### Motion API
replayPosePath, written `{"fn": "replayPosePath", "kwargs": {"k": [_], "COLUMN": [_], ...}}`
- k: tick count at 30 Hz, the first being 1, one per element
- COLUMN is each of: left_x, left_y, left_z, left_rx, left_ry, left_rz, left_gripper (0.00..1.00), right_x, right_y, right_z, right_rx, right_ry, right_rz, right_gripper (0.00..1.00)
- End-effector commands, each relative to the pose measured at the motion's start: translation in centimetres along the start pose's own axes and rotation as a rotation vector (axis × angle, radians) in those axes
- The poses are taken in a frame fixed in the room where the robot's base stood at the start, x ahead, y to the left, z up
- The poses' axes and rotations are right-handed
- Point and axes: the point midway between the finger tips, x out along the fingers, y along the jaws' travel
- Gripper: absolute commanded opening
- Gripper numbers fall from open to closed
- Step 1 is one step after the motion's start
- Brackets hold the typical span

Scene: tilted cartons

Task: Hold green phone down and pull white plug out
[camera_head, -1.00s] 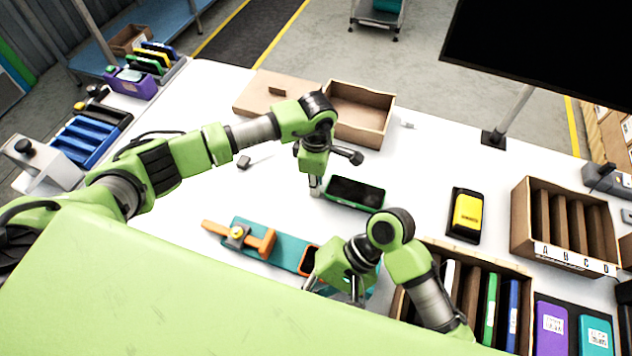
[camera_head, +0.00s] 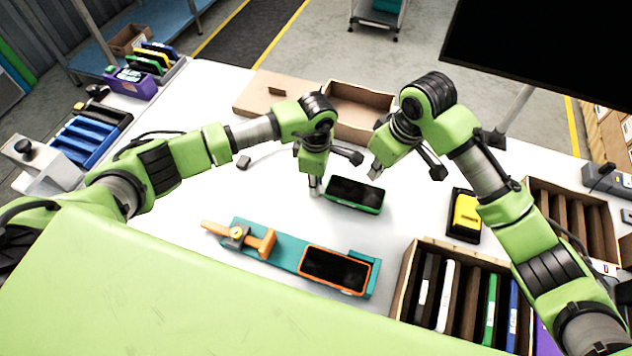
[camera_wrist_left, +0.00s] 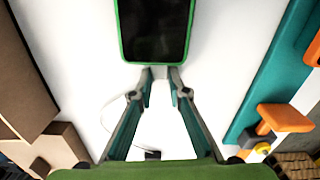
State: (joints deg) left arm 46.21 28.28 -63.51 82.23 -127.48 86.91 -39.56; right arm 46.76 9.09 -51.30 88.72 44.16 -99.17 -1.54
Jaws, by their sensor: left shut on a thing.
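The green phone (camera_head: 355,194) lies flat, dark screen up, in the middle of the white table. In the left wrist view the green phone (camera_wrist_left: 155,30) shows at the top, its near end facing the fingers. My left gripper (camera_head: 316,190) is at the phone's left end. In the left wrist view its fingers (camera_wrist_left: 160,80) close on the small white plug (camera_wrist_left: 160,72) at that end; the fingers mostly hide it. My right gripper (camera_head: 374,172) is just beyond the phone's far right side, fingers pointing down. Its finger gap is not clear, and I cannot tell whether it touches the phone.
An orange phone (camera_head: 338,268) lies on a teal board with an orange clamp (camera_head: 262,243) in front. An open carton (camera_head: 385,98) stands behind. A slotted box (camera_head: 410,270) and a yellow device (camera_head: 466,212) are to the right. Table left of the phone is mostly clear.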

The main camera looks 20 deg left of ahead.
Motion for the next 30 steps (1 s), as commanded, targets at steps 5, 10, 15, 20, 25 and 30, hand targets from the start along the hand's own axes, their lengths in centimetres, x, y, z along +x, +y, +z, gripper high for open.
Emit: {"fn": "replayPosePath", "kwargs": {"k": [5, 10, 15, 20, 25, 30], "left_x": [0.0, 0.0, 0.0, 0.0, 0.0, 0.0], "left_y": [0.0, 0.0, 0.0, 0.0, 0.0, 0.0], "left_z": [0.0, 0.0, 0.0, 0.0, 0.0, 0.0], "left_rx": [0.0, 0.0, 0.0, 0.0, 0.0, 0.0], "left_ry": [0.0, 0.0, 0.0, 0.0, 0.0, 0.0], "left_rz": [0.0, 0.0, 0.0, 0.0, 0.0, 0.0], "left_gripper": [0.0, 0.0, 0.0, 0.0, 0.0, 0.0], "right_x": [1.0, 3.0, 5.0, 6.1, 6.5, 6.5], "right_y": [0.4, 0.4, 0.4, 0.4, 0.4, 0.4], "right_z": [0.2, 0.7, 1.1, 1.3, 1.4, 1.3], "right_rx": [-0.021, -0.02, -0.019, -0.018, -0.019, -0.019], "right_ry": [-0.007, -0.008, -0.006, -0.005, -0.005, -0.005], "right_rz": [0.014, 0.011, 0.011, 0.011, 0.011, 0.011], "right_gripper": [0.0, 0.0, 0.0, 0.0, 0.0, 0.0]}}
